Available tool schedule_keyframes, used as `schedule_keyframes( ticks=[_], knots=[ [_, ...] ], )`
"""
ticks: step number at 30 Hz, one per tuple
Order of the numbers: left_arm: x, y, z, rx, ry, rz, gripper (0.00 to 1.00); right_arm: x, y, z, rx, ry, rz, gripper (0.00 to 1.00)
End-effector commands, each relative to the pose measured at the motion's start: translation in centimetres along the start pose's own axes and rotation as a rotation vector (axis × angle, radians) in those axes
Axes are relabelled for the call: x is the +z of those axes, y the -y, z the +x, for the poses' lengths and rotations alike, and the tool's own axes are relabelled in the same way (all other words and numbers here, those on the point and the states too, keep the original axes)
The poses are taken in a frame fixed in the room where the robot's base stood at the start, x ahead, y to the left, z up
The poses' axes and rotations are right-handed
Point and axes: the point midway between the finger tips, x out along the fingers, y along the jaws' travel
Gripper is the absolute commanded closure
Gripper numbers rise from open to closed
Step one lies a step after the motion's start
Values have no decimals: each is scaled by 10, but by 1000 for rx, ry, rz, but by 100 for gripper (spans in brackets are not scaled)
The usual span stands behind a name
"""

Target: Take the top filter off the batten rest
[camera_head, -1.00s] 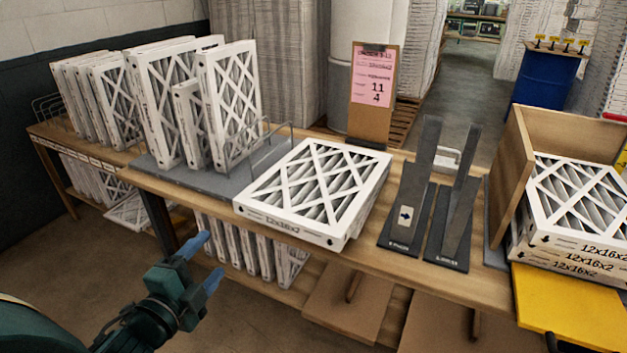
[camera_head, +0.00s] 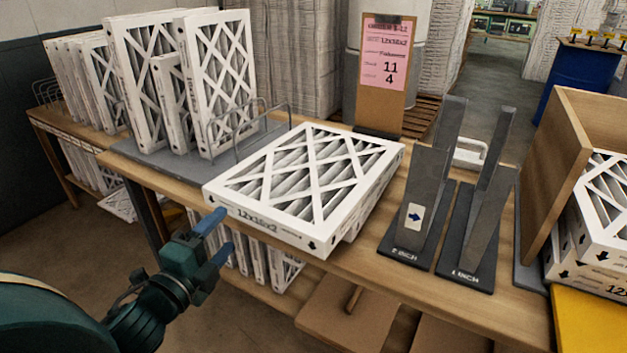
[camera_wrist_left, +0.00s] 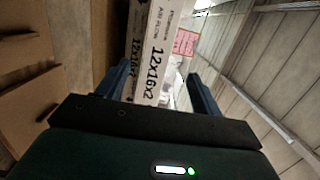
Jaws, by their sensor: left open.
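A white-framed pleated filter (camera_head: 305,180) lies flat on the bench, its 12x16x2 edge facing the front. Part of a second filter (camera_head: 362,215) shows beneath it at the right. In the left wrist view the upper filter's printed edge (camera_wrist_left: 155,62) stands between my fingers, with another printed edge (camera_wrist_left: 133,52) beside it. I cannot make out the batten rest under the filters. My left gripper (camera_head: 229,231) is open and empty, just in front of the top filter's near left corner. It also shows in the left wrist view (camera_wrist_left: 158,78). My right gripper is not in view.
Upright filters (camera_head: 215,85) stand in a wire rack at the left. A clipboard with a pink card (camera_head: 385,65) stands behind. Dark angled gauges (camera_head: 425,205) stand right of the filters. A wooden box wall (camera_head: 555,170) and stacked filters (camera_head: 605,215) are at the far right.

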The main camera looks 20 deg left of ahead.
Motion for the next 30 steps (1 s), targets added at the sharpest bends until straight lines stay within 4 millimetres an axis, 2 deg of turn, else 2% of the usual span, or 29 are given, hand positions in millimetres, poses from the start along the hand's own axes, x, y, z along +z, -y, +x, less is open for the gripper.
schedule_keyframes(
  ticks=[9, 12, 19, 27, 30],
  knots=[
    [0, 2, 54, -2, 0, 2, 34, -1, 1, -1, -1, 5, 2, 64],
    [0, 2, 65, -2, -1, 2, 34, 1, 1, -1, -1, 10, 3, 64],
    [-1, 0, 78, -1, 0, 1, 34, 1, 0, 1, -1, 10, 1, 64],
    [-2, -5, 114, -1, 0, 1, 34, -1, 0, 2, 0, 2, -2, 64],
    [-2, -6, 122, 0, 1, 1, 34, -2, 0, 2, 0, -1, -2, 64]
  ],
)
